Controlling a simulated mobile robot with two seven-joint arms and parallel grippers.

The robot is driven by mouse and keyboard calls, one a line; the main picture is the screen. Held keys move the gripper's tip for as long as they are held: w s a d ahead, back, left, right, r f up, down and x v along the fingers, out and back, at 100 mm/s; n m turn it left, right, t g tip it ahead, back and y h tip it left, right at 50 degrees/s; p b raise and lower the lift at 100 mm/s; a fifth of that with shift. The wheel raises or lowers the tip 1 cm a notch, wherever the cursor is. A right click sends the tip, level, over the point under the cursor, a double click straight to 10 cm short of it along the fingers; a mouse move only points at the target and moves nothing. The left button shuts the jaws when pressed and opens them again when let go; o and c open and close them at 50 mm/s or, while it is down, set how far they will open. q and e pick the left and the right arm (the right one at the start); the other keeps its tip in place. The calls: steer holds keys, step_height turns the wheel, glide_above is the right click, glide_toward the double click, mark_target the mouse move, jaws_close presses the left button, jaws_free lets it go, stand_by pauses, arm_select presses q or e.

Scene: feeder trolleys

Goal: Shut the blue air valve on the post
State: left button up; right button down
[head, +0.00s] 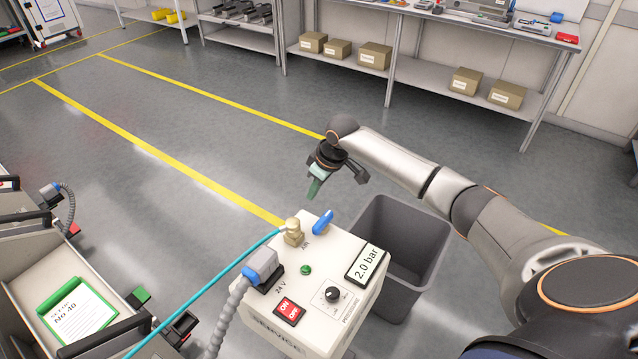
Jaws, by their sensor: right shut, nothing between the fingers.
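The blue air valve (322,222) is a small lever on the top of the white service post (335,268), beside a brass fitting (293,232) with a teal hose. Its lever is tilted in the picture, with its upper end to the right. My right gripper (314,188) is shut and empty, above and beyond the valve in the picture, with its fingertips pointing down. A gap shows between the fingertips and the valve. My left gripper is not in view.
A grey plug (262,265) with a ribbed cable, a red ON/OFF switch (289,310) and a knob (333,294) share the post top. A grey bin (425,262) stands right behind the post. A trolley with a green-framed card (78,310) is at left.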

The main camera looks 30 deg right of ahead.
mark_target(323, 222)
steer(key=x, duration=0.4)
steer(key=shift+w+a+f, duration=0.1)
steer(key=shift+w+f, duration=0.05)
steer(key=shift+f, duration=0.15)
steer(key=s, duration=0.1)
steer(key=s+d+p, duration=0.1)
steer(key=s, duration=0.1)
steer(key=shift+d+r, duration=0.2)
steer(key=shift+r, duration=0.05)
steer(key=shift+s+d+f, duration=0.1)
steer(key=shift+s+d, duration=0.05)
steer(key=shift+s, duration=0.25)
steer(key=shift+w, duration=0.1)
